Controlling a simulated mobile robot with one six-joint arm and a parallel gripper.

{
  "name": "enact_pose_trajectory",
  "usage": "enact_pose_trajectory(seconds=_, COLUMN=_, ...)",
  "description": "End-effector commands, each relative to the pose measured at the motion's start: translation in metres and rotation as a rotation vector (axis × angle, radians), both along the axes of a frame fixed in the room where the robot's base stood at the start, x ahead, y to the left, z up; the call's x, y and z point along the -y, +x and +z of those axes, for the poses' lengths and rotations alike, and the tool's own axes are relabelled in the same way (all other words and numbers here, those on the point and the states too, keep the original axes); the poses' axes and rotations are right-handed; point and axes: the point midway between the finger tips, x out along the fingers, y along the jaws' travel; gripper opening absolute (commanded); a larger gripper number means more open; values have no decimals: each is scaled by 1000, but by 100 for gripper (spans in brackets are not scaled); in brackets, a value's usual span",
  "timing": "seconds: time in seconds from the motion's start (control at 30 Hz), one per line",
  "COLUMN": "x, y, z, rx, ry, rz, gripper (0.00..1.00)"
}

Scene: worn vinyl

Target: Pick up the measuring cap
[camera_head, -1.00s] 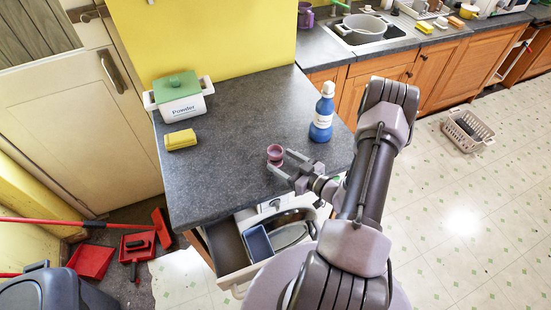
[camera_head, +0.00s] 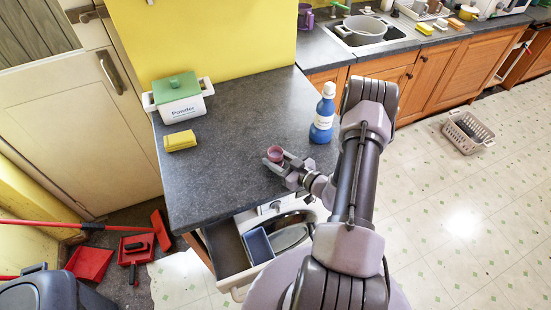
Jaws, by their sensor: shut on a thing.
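The fingers hide the cap's lower part. I cannot tell whether the cap still touches the counter.
A blue bottle with a white top (camera_head: 322,115) stands right of the cap. A green-lidded powder box (camera_head: 180,100) and a yellow sponge (camera_head: 180,141) are at the left. An open drawer (camera_head: 236,262) juts out below the counter's front edge.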

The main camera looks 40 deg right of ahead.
Motion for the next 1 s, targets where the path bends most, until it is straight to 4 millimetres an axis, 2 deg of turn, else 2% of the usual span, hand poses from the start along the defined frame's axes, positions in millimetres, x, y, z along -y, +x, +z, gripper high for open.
enact_pose_trajectory(seconds=0.17, x=0, y=0, z=13, rx=1, ry=-1, rz=0, gripper=0)
enact_pose_trajectory(seconds=0.33, x=0, y=0, z=39, rx=1, ry=-2, rz=0, gripper=0)
enact_pose_trajectory(seconds=0.57, x=15, y=-51, z=41, rx=-1, ry=1, rz=-7, gripper=0)
enact_pose_trajectory(seconds=0.8, x=32, y=-118, z=48, rx=0, ry=0, rz=-7, gripper=0)
enact_pose_trajectory(seconds=0.9, x=36, y=-138, z=49, rx=0, ry=-1, rz=-4, gripper=0)
enact_pose_trajectory(seconds=1.0, x=39, y=-150, z=50, rx=1, ry=1, rz=-2, gripper=0)
